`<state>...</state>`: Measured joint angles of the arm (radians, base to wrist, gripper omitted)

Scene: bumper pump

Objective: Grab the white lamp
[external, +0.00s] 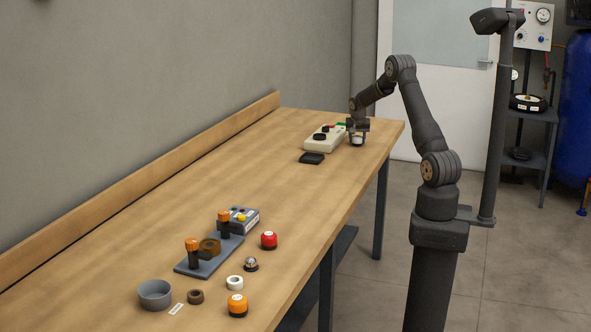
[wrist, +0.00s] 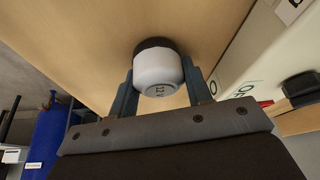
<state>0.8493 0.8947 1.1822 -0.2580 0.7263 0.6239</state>
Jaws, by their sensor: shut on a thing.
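The white lamp (wrist: 158,72) is a short rounded white piece with a dark base and dark lettering on its face. It sits between the two fingers of my gripper (wrist: 162,90) in the wrist view, and the fingers are shut on it. In the external view my gripper (external: 357,134) is at the far right end of the bench, and the lamp (external: 357,141) shows just below it. The lamp is at or just above the bench top; I cannot tell whether its base touches the wood.
A cream control box (external: 325,139) stands close to the left of my gripper, with a black square piece (external: 312,158) in front. The bench (external: 270,185) is clear in the middle. Nearer are a grey bowl (external: 155,294), a red-topped lamp (external: 269,240) and an orange one (external: 237,305).

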